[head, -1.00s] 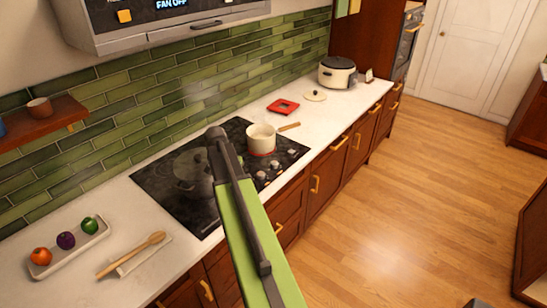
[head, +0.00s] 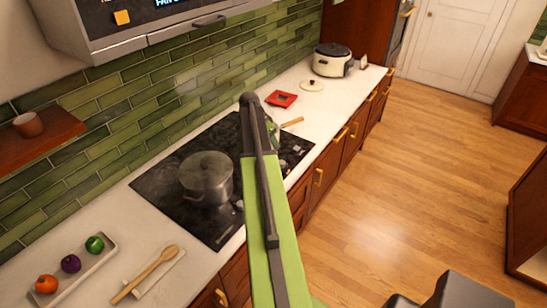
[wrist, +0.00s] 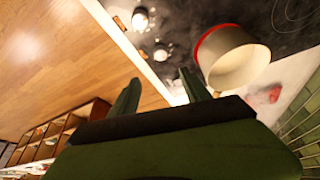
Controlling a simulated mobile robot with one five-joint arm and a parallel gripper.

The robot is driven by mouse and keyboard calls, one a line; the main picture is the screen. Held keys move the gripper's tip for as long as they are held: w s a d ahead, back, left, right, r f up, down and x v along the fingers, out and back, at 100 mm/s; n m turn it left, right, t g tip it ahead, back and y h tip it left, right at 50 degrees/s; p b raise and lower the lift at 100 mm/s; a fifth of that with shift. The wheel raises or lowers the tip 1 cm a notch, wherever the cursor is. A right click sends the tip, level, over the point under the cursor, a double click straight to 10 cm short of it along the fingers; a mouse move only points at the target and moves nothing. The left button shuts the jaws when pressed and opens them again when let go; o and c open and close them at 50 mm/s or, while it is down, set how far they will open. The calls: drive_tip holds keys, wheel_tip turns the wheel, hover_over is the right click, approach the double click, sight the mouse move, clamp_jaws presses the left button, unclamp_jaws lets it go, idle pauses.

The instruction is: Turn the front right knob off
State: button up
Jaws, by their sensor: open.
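Two pale stove knobs show near the top of the wrist view, one higher (wrist: 140,19) and one lower (wrist: 161,52), by the black cooktop's edge. I cannot tell which is the front right one. In the head view the black cooktop (head: 165,188) is partly behind my green arm, which hides most of the knobs. My gripper (wrist: 160,92) is open and empty in the wrist view, its fingertips apart from the knobs and below them in the picture. My gripper cannot be made out in the head view.
A cream pot with a red edge (wrist: 230,60) stands right of the knobs in the wrist view. A red trivet (head: 281,99) and cream cooker (head: 332,62) lie beyond. Wood floor (head: 400,180) is open at right.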

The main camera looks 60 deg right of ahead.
sight(281, 162)
drive_tip(key=b+x, duration=1.6)
drive_tip(key=x, duration=0.1)
drive_tip(key=shift+w+f, duration=0.15)
drive_tip(key=shift+f, duration=0.05)
drive_tip(key=shift+r, duration=0.1)
drive_tip(key=shift+c, duration=0.3)
clamp_jaws()
